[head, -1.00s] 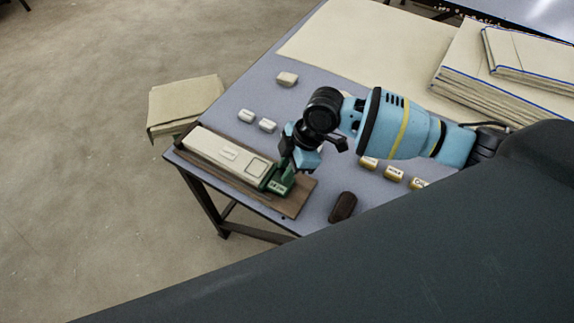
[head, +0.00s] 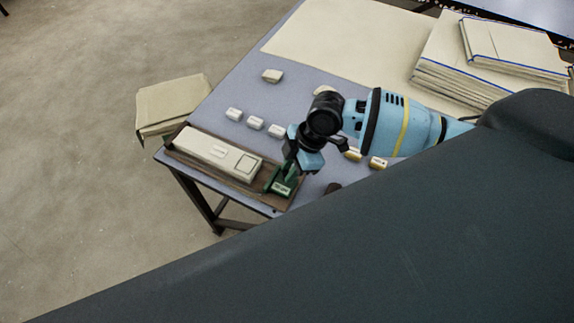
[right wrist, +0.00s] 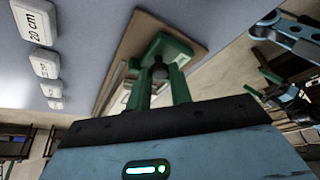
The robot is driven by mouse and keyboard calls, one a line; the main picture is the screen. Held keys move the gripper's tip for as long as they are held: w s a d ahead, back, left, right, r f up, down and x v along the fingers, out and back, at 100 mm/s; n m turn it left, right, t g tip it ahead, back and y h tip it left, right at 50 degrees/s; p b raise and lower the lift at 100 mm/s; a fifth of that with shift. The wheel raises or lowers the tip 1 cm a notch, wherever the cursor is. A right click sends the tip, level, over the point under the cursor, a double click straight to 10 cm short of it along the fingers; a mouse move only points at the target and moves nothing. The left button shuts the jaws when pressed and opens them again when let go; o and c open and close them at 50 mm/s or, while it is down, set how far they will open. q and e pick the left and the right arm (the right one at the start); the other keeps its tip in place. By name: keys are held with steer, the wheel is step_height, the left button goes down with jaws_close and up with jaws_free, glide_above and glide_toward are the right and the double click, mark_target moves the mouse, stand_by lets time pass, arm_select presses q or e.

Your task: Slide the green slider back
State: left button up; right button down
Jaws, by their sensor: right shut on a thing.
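The green slider (head: 283,181) sits near the right end of a brown wooden board (head: 214,168). A long beige block (head: 214,150) lies on the board, with a gap between it and the slider. My right gripper (head: 291,168) is shut on the slider from above. In the right wrist view the green slider (right wrist: 168,46) shows ahead of the gripper (right wrist: 160,82), with a dark round part between the fingers. A blue and dark arm part (right wrist: 290,30) shows at the upper right there, perhaps my left arm; its jaws are unclear.
Several small white labelled blocks (head: 255,123) lie behind the board, and yellow-edged blocks (head: 378,163) lie right of the gripper. A beige box (head: 172,103) stands beyond the left edge.

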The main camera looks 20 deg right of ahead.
steer(key=c, duration=1.3)
jaws_free()
steer(key=shift+s+d, duration=0.2)
steer(key=shift+o, duration=0.2)
steer(key=shift+w+r, duration=0.1)
steer(key=shift+r, duration=0.05)
steer(key=v, duration=0.7)
steer(key=shift+r, duration=0.25)
